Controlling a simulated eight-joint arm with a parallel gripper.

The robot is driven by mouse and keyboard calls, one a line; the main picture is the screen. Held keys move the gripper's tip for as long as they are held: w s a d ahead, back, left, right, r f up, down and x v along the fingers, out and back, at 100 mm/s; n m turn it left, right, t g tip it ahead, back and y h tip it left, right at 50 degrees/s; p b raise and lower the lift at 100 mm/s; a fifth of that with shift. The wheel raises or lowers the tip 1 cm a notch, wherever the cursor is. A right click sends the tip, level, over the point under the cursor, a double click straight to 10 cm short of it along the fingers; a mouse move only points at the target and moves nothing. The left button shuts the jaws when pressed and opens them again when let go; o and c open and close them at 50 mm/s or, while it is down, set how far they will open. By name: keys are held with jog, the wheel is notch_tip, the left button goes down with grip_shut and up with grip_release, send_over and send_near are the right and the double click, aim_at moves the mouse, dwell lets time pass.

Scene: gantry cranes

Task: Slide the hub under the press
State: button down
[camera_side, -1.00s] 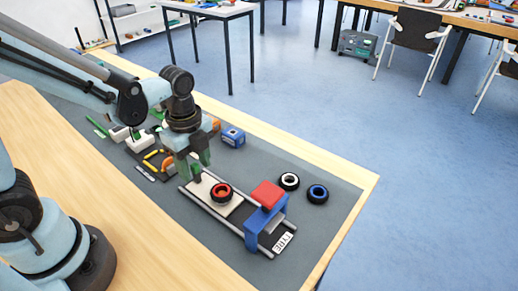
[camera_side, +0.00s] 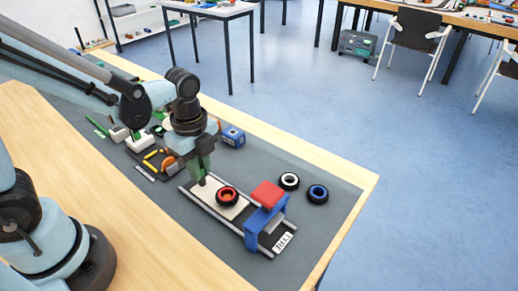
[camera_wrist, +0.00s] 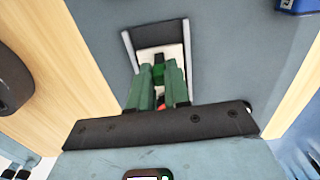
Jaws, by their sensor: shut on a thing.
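The hub (camera_side: 228,196), a red ring set in a black tyre, lies on a white sliding plate (camera_side: 233,212) between two grey rails. The press (camera_side: 259,226) is a blue frame across the rails with a red block (camera_side: 267,194) on top. The hub is just left of the press, apart from it. My gripper (camera_side: 203,179) is at the plate's left end, its green fingers shut on what seems to be the plate's small handle. In the wrist view my gripper (camera_wrist: 158,76) covers most of the plate, and only a bit of red shows between the fingers.
A white-ringed tyre (camera_side: 289,181) and a blue-ringed tyre (camera_side: 317,194) lie on the grey mat behind the press. A printed label (camera_side: 284,242) lies at the rails' right end. A blue box (camera_side: 232,137) and several small parts stand at the back left.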

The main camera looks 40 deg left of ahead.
aim_at(235, 200)
jog(key=shift+d, duration=5.15)
jog(key=c, duration=1)
grip_release()
notch_tip(235, 200, up, 7)
jog(key=s+a+r+n+t, duration=0.1)
jog(key=a+n+t, duration=0.6)
jog(key=a+n, duration=0.7)
jog(key=r+n, duration=0.1)
jog(key=n, duration=0.3)
jog(key=shift+r, duration=0.3)
